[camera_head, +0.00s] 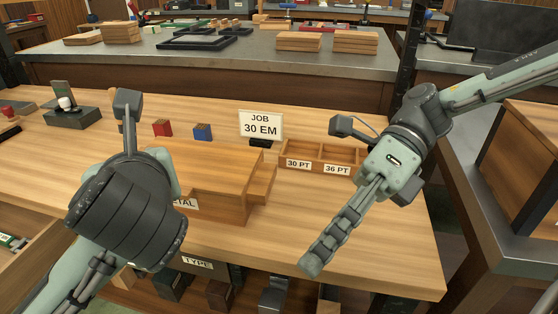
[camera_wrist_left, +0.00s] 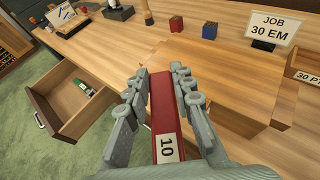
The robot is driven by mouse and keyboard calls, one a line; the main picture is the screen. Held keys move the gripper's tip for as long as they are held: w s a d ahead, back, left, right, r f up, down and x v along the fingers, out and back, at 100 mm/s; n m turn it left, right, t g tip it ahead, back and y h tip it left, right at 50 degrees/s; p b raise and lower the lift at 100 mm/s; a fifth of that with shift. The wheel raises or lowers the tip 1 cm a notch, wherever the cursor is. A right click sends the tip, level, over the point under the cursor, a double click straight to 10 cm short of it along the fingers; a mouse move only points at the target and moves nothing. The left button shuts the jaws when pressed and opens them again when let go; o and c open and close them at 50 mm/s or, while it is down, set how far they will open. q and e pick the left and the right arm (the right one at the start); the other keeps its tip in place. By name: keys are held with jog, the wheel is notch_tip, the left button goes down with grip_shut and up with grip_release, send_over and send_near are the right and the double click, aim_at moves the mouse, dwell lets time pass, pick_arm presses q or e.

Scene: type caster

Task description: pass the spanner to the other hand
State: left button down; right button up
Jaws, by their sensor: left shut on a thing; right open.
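In the left wrist view my left gripper (camera_wrist_left: 160,72) is shut on a long red bar (camera_wrist_left: 162,105) with a white label reading 10. The bar lies between the two fingers; its far end points toward the bench. No jaw shape shows on it, so I cannot tell if it is the spanner. In the head view my left wrist hides these fingers and the bar. My right gripper (camera_head: 318,253) is open and empty over the front of the bench, to the right of the wooden cabinet, apart from the left one.
A wooden cabinet (camera_head: 210,163) stands on the bench (camera_head: 375,235). Behind it are a red block (camera_head: 162,128), a blue block (camera_head: 202,132) and a JOB 30 EM sign (camera_head: 261,125). A divided tray (camera_head: 317,152) is behind my right gripper. An open drawer (camera_wrist_left: 72,112) holds a green item.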

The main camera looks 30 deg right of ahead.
jog(key=w+a+r+n+t+y, duration=0.2)
jog(key=w+r+n+t, duration=0.1)
jog(key=w+r+n, duration=0.55)
jog(key=s+a+f+n, duration=0.1)
jog(key=a+f, duration=0.3)
jog(key=a, duration=0.7)
jog(key=shift+s+f+n, duration=0.2)
jog(key=shift+f+n, duration=0.15)
jog(key=shift+n, duration=0.4)
jog(key=c, duration=1)
pick_arm(q)
jog(key=c, duration=1.2)
grip_release()
